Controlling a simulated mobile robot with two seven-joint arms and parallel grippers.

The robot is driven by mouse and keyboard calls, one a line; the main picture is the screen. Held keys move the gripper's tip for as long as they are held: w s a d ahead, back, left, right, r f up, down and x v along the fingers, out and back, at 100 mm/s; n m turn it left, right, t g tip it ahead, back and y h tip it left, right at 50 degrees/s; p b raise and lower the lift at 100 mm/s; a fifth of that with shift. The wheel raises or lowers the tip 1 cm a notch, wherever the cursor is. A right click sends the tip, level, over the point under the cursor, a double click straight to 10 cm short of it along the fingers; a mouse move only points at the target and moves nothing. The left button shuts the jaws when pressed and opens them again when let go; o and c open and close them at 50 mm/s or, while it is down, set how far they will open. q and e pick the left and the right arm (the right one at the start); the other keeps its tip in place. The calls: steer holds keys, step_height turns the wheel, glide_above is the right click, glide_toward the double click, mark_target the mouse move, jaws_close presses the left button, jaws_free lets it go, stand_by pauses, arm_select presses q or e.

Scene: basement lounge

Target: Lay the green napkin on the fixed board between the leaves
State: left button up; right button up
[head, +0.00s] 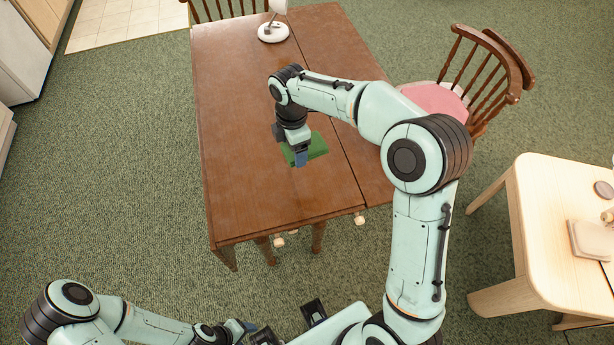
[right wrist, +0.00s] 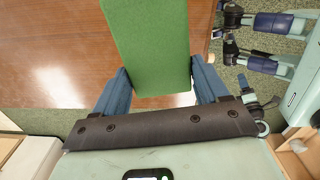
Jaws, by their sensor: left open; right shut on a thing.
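The green napkin (head: 317,146) is a flat rectangle over the brown wooden table (head: 240,100). My right gripper (head: 301,158) points down and is shut on it. In the right wrist view the napkin (right wrist: 150,45) sits between the two blue fingers (right wrist: 158,95) and extends away over the tabletop. I cannot tell whether it touches the wood. A dark lengthwise seam divides the tabletop; the napkin is left of it, on the wider section. My left gripper (head: 244,328) is open and empty, low in front of the table and away from it.
A white lamp (head: 272,30) stands at the table's far end. A wooden chair with a pink seat (head: 436,98) is at the right side, another chair (head: 225,8) at the far end. A pale wooden table (head: 545,190) is at the right. The tabletop's left part is clear.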

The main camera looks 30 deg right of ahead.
mark_target(301, 185)
steer(key=r+n, duration=0.1)
steer(key=n, duration=0.1)
steer(key=d+n, duration=0.1)
steer(key=n, duration=0.1)
steer(key=shift+r, duration=0.35)
steer(key=n, duration=0.2)
steer(key=shift+s+d+r+n, duration=0.1)
steer(key=shift+d+r+n, duration=0.1)
steer(key=shift+r+n, duration=0.2)
arm_select(q)
steer(key=shift+s+f+b, duration=0.3)
steer(key=shift+f+b, duration=0.25)
steer(key=shift+f, duration=0.05)
steer(key=shift+s+f+b, duration=0.25)
steer(key=shift+f+b, duration=0.25)
steer(key=shift+f, duration=0.1)
arm_select(e)
step_height(301, 185, down, 20)
steer(key=shift+r, duration=0.1)
steer(key=o, duration=1)
arm_select(q)
steer(key=shift+f, duration=0.1)
arm_select(e)
steer(key=shift+o, duration=0.2)
